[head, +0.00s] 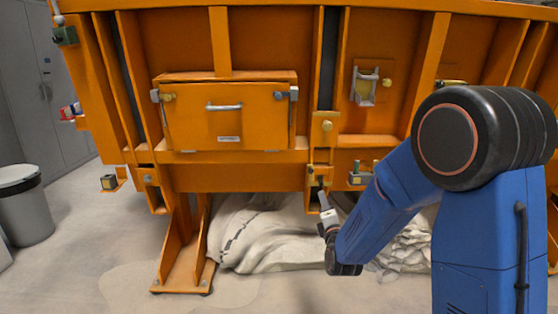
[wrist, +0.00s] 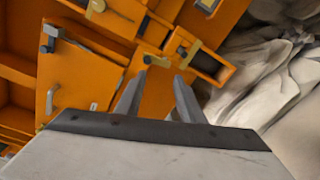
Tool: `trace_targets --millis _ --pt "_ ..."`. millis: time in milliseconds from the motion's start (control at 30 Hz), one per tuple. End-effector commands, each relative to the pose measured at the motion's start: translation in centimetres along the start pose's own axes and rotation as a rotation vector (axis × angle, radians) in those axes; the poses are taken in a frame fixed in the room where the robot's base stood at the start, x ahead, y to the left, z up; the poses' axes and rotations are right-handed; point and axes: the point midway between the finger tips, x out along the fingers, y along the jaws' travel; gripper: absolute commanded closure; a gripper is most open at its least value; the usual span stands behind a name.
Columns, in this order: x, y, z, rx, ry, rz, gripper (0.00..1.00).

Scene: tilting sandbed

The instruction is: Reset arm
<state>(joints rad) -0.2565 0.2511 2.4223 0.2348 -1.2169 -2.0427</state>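My gripper (wrist: 158,95) shows in the wrist view with its two grey fingers apart and nothing between them. In the head view my blue arm reaches down to the left, and my gripper (head: 325,205) is small there, in front of the lower part of the orange sandbed frame (head: 240,178). The fingers point at the orange frame near a small latch bracket (head: 319,177). I cannot tell the exact gap between fingertips and frame.
An orange hatch door (head: 230,125) with a silver handle (head: 224,107) is closed on the frame. Pale sacks or sheeting (head: 265,235) lie beneath the frame. A grey bin (head: 24,205) stands at the left. The floor at front left is clear.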

Motion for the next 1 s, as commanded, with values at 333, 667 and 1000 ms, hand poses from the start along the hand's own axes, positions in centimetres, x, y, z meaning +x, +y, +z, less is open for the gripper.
trace_targets --millis 333,667,1000 --pt "-4.2 1.8 3.1 0.434 0.076 -0.250 0.65" --pt "-11.5 2.4 5.6 0.817 0.040 -0.526 0.65" --pt "-21.8 2.4 8.0 1.165 -0.132 -0.809 0.65"
